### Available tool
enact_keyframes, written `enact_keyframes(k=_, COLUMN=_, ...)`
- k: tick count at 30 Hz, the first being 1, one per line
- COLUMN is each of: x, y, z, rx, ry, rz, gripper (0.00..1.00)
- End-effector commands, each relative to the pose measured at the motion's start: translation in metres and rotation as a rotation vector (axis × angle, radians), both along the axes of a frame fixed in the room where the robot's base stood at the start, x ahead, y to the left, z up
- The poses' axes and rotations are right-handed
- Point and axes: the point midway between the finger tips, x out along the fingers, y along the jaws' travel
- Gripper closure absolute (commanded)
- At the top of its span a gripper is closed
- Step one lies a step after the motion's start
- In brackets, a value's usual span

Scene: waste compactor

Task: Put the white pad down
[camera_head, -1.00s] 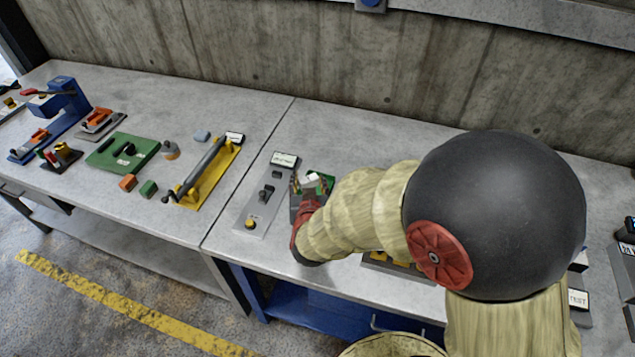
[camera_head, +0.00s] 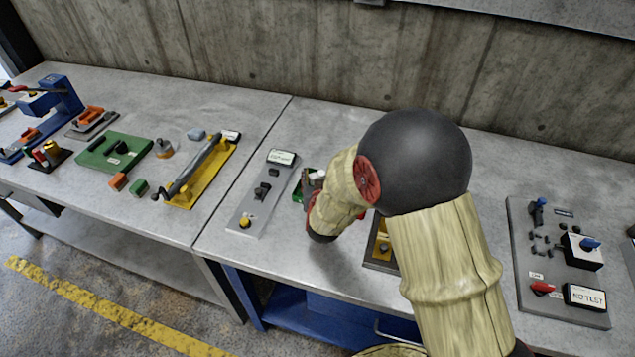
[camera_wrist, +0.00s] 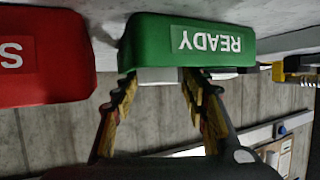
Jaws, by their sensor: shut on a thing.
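The white pad (camera_wrist: 165,77) is between my gripper's fingertips in the wrist view, right against the lower edge of the green READY block (camera_wrist: 190,42). In the head view the white pad (camera_head: 318,175) is a small pale patch by the green block (camera_head: 299,192). My gripper (camera_wrist: 160,88) is shut on the pad, with a finger on each side. My forearm partly hides my gripper (camera_head: 312,184) in the head view. I cannot tell whether the pad touches the green block.
A red block (camera_wrist: 45,58) with a letter S stands beside the green one. A grey switch panel (camera_head: 262,195) lies left of my gripper, and a yellow-marked fixture (camera_head: 381,247) lies right of it. Bare table (camera_head: 345,128) shows behind. A grey panel (camera_head: 530,275) is further right.

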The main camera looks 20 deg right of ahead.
Motion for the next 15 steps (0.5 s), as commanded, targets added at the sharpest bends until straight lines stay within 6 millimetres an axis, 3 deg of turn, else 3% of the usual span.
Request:
enact_keyframes(k=1, x=0.0007, y=0.0002, z=-0.0071, rx=0.0, ry=-0.002, rz=0.0, gripper=0.85)
enact_keyframes(k=13, x=0.0006, y=0.0003, z=-0.0101, rx=0.0, ry=-0.003, rz=0.0, gripper=0.85)
enact_keyframes(k=14, x=0.0004, y=0.0002, z=-0.0098, rx=0.0, ry=-0.003, rz=0.0, gripper=0.55)
enact_keyframes(k=15, x=0.0004, y=0.0002, z=-0.0093, rx=0.0, ry=-0.003, rz=0.0, gripper=0.53)
